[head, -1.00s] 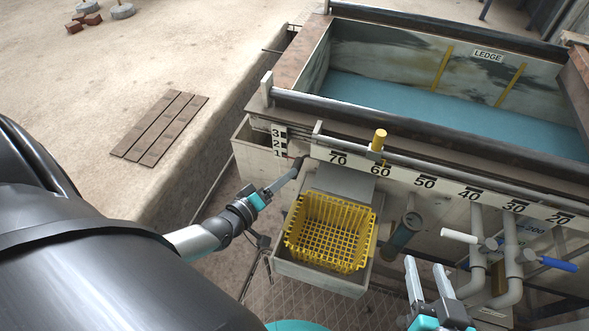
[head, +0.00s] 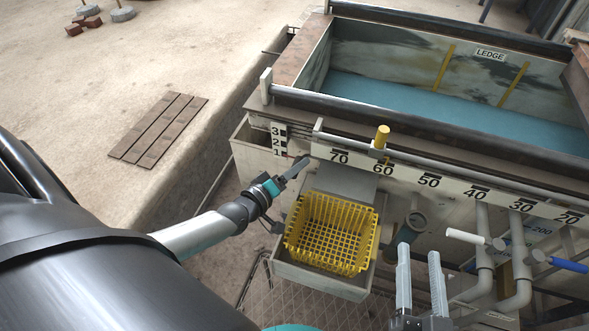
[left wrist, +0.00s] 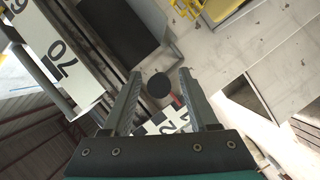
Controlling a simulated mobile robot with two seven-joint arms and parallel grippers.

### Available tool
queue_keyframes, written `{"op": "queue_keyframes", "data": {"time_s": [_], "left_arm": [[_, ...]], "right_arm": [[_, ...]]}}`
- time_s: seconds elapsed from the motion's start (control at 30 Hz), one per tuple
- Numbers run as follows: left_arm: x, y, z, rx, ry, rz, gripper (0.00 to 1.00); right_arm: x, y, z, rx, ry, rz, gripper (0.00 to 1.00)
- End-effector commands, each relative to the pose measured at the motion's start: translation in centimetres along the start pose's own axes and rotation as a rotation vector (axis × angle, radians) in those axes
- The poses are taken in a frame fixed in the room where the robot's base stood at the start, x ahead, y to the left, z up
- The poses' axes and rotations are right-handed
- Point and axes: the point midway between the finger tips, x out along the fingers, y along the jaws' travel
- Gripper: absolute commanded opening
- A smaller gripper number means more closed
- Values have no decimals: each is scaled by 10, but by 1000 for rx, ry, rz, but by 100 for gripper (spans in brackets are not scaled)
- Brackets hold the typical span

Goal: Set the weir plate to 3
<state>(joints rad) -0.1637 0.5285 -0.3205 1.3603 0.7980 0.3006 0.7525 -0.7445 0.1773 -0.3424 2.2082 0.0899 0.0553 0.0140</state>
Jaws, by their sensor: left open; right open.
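The weir scale (head: 277,142) is a small white plate marked 3, 2, 1 at the tank's left corner. In the left wrist view its digits (left wrist: 170,126) show between my fingers. A round black knob (left wrist: 158,86) lies in the gap between the fingertips there, with a small red mark (left wrist: 175,97) beside it. I cannot tell whether the fingers touch it. My left gripper (head: 303,164) is open just right of the scale and hides the knob in the head view. The weir plate itself is not clearly visible. My right gripper (head: 418,250) is open and empty at lower right.
A yellow basket (head: 330,235) stands in a grey tray below the left gripper. A rail with a yellow slider (head: 382,137) and a 70-to-20 scale (head: 428,181) runs along the tank front. White (head: 465,237) and blue (head: 565,263) valve handles stick out at right.

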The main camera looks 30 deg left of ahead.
Motion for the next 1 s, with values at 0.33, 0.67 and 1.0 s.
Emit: {"op": "queue_keyframes", "data": {"time_s": [0.33, 0.67, 1.0], "left_arm": [[0, 0, 0, 0, 0, 0, 45], [0, 0, 0, 0, 0, 0, 8], [0, 0, 0, 0, 0, 0, 0]], "right_arm": [[0, 0, 0, 0, 0, 0, 50], [0, 0, 0, 0, -1, 0, 50], [0, 0, 0, 0, -1, 0, 50]]}}
